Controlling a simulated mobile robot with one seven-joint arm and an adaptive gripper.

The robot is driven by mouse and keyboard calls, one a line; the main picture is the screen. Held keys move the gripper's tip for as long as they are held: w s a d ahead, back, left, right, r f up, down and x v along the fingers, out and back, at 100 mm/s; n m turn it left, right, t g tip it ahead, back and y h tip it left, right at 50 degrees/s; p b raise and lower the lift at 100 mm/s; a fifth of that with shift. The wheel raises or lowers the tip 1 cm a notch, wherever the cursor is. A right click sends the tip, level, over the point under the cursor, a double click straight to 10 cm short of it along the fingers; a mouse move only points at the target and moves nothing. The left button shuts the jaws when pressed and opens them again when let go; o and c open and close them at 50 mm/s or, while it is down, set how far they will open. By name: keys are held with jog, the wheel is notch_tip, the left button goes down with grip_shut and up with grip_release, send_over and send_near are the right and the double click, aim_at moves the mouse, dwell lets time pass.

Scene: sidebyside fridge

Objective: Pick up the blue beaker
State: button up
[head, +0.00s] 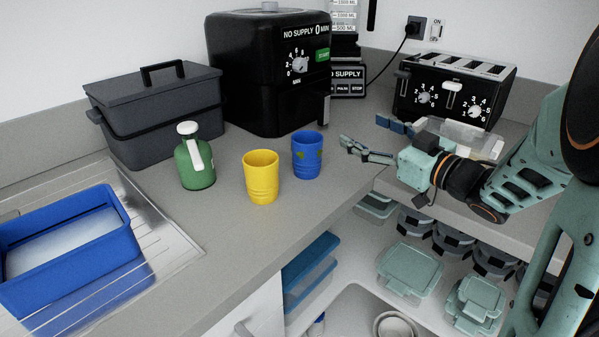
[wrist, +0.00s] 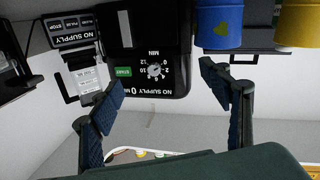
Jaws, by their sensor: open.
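The blue beaker (head: 307,155) stands upright on the grey counter, just right of and behind a yellow beaker (head: 261,176). It has a small greenish-yellow mark on its side. My gripper (head: 362,132) is right of the blue beaker in the head view, open and empty, with a gap between its fingers and the beaker. In the wrist view, which is upside down, the blue beaker (wrist: 219,25) is cut off at the top edge, beyond the open fingers (wrist: 152,90) and toward the right one. The yellow beaker (wrist: 296,22) is at the top right.
A black air fryer (head: 270,72) stands behind the beakers, with a toaster (head: 452,90) at back right. A green bottle (head: 194,160), grey box (head: 155,115) and blue tub (head: 70,245) are left. Open shelves hold lidded containers (head: 410,270) below the counter edge.

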aim_at(319, 151)
jog(key=s+a+f+g+y, duration=0.1)
jog(key=s+a+f, duration=0.1)
jog(key=s+a+f+g+y+b, duration=0.1)
jog(key=s+a+f, duration=0.1)
jog(key=s, duration=0.1)
jog(key=shift+a+f+g+y, duration=0.25)
jog(key=shift+a+g+y, duration=0.05)
jog(key=shift+y, duration=0.1)
jog(key=b+x, duration=0.1)
jog(key=x, duration=0.3)
jog(key=shift+s, duration=0.1)
jog(key=shift+b+x, duration=0.8)
jog(key=shift+x, duration=2.35)
jog(key=c, duration=1.3)
jog(key=shift+a+r, duration=0.1)
